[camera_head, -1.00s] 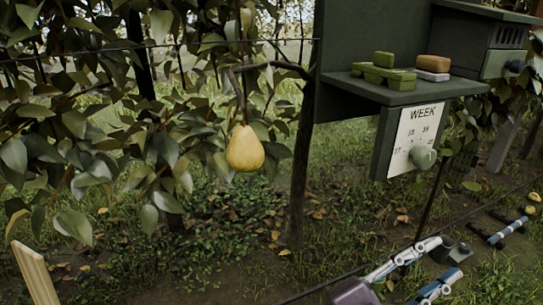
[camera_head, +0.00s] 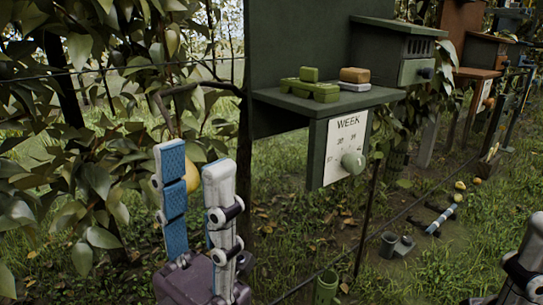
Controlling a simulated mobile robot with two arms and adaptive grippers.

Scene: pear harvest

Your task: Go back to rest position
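Part of my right gripper (camera_head: 522,262) shows at the lower right edge; the rest is out of view.
A dark green stand has a shelf (camera_head: 330,98) with a green carton (camera_head: 310,90) and a sponge-like block (camera_head: 354,75). A "WEEK" calendar board (camera_head: 345,140) hangs below. A wire crosses low. Pots, tools and yellow fruit lie on the ground at right.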

